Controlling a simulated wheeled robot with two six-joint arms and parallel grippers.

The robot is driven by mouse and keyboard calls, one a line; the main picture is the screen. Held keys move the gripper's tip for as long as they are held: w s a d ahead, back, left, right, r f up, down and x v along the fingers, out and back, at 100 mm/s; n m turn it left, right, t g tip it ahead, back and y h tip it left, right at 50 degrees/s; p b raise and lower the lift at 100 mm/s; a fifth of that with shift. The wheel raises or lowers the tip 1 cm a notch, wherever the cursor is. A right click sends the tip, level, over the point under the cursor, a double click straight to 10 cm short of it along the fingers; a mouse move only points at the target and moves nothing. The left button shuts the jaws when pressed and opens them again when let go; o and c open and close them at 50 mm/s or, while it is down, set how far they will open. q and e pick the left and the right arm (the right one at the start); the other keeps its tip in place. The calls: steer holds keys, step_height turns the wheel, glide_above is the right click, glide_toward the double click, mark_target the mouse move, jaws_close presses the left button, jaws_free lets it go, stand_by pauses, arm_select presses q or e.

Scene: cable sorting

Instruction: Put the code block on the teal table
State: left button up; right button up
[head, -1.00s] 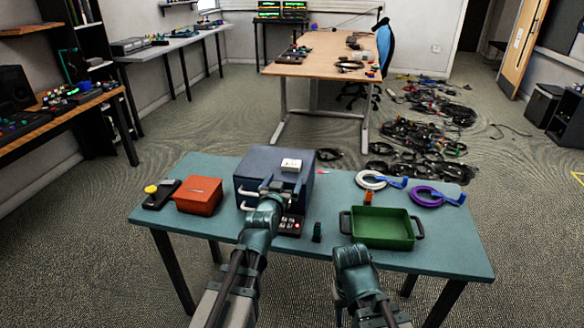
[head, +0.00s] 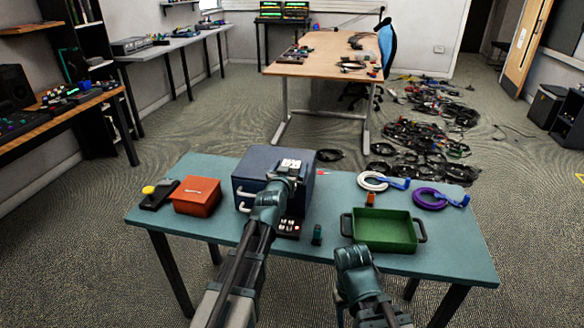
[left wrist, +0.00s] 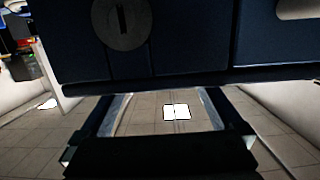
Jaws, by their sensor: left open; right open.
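A small white block with dark marks (head: 291,162), which looks like the code block, sits on top of the dark blue drawer cabinet (head: 244,188) on the teal table (head: 160,223). My left gripper (head: 286,172) is open at the near edge of the cabinet top and partly covers the block in the head view; I cannot tell if they touch. Its fingers (left wrist: 163,115) show spread and empty in the left wrist view, with a pale bright panel behind. My right gripper (head: 352,250) is open and empty at the table's front edge, near the green tray.
The green tray (head: 350,230) stands right of the cabinet, with white (head: 372,181) and purple (head: 428,199) cable coils behind. An orange-red box (head: 196,196) stands left. A lit button panel (head: 288,227) and small dark green object (head: 317,235) are in front.

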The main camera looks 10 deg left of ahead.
arm_select(q)
steer(key=shift+s, duration=0.1)
steer(key=c, duration=1.4)
steer(key=shift+r, duration=0.1)
steer(key=shift+c, duration=0.2)
steer(key=shift+r, duration=0.15)
